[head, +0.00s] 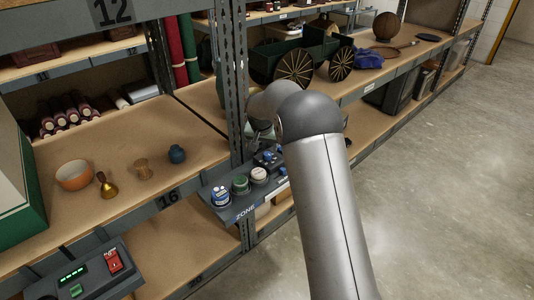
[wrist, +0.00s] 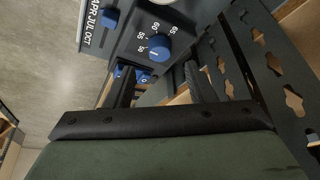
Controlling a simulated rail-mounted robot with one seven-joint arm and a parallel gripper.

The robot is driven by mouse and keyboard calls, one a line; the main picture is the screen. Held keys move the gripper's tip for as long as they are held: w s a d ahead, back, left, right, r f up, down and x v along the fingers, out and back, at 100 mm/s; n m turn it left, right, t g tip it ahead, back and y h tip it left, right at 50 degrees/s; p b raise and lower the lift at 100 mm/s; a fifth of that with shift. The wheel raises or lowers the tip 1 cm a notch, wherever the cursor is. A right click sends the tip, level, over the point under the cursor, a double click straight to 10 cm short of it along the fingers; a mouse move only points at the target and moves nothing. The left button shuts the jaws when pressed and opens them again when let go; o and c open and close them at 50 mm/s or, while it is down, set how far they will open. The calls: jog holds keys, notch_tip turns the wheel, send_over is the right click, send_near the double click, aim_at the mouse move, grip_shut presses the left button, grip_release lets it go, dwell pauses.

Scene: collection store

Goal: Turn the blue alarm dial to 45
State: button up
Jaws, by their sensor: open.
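A round blue dial (wrist: 155,47) sits on a dark panel in the wrist view, with a white scale around it. I read 55, 60 and 65 on the scale; the other figures are too small to read surely. A pale mark shows on the dial's lower part. My gripper (wrist: 160,85) is open, its two dark fingers apart and empty below the dial in the picture, not around it. In the head view my arm hides most of the gripper, and small blue parts (head: 268,156) show on the control panel beside it.
A blue slider (wrist: 110,18) stands beside the month scale. More blue parts (wrist: 138,74) show near the left finger. A perforated shelf post (wrist: 270,70) is close on the right. Blue, green and white knobs (head: 240,184) line the shelf-front panel. The floor (head: 450,180) is clear.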

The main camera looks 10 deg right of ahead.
aim_at(267, 154)
jog(key=shift+x, duration=2.8)
jog(key=c, duration=1)
